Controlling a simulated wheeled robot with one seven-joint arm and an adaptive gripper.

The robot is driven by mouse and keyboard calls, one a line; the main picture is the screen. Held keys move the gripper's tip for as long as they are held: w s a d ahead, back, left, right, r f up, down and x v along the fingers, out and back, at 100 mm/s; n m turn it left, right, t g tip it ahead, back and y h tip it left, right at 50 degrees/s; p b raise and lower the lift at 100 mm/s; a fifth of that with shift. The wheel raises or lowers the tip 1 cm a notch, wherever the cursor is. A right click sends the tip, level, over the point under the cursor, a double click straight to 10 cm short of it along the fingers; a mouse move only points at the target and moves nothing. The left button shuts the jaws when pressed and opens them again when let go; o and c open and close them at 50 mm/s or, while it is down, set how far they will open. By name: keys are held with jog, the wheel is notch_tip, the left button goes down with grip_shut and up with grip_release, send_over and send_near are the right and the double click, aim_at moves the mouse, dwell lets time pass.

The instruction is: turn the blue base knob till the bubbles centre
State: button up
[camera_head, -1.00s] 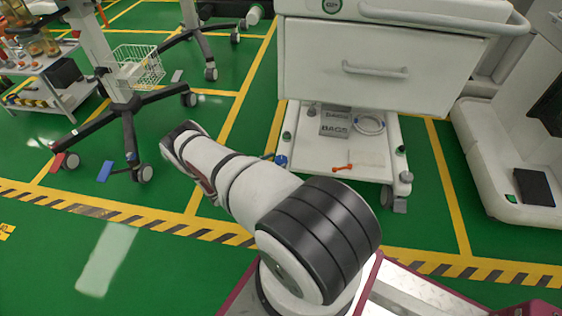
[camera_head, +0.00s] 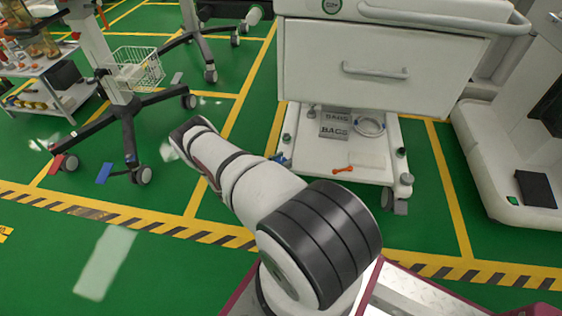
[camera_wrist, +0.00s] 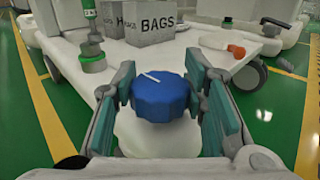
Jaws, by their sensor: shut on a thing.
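The blue base knob (camera_wrist: 160,97) is lobed, with a white line on top that points to the upper left and right of its face. It sits at the front corner of the cart's white base shelf (camera_wrist: 215,45). My gripper (camera_wrist: 163,103) is shut on the knob, one finger pad on each side. In the head view a little of the blue knob (camera_head: 281,159) shows beside my arm, and my fingers are hidden behind the arm. No bubbles can be made out in either view.
The white drawer cart (camera_head: 375,65) rises above.

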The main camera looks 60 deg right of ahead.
jog(key=n+t+h+p, duration=0.1)
jog(key=n+t+p, duration=0.2)
jog(key=t, duration=0.2)
jog(key=shift+a+r, duration=0.1)
jog(key=shift+r, duration=0.05)
jog(key=n+t, duration=0.3)
jog(key=t, duration=0.1)
jog(key=shift+t, duration=0.3)
jog(key=n+t, duration=0.1)
jog(key=n+t+b, duration=0.1)
jog(key=t+y, duration=0.1)
jog(key=t, duration=0.1)
jog(key=shift+f+n, duration=0.3)
jog(key=shift+n, duration=0.1)
jog(key=n+t+y+b, duration=0.1)
jog(key=n+t, duration=0.1)
jog(key=t, duration=0.1)
jog(key=shift+s+n+t+y+b, duration=0.1)
jog(key=shift+n+t+y+b, duration=0.2)
jog(key=shift+y+b, duration=0.1)
jog(key=n+t+y, duration=0.4)
jog(key=y, duration=0.1)
jog(key=shift+r+n+t, duration=0.2)
jog(key=shift+n+t, duration=0.1)
jog(key=shift+t, duration=0.1)
jog(key=shift+w+y, duration=0.2)
jog(key=shift+y, duration=0.2)
jog(key=o, duration=1.2)
jog(key=shift+c, duration=0.2)
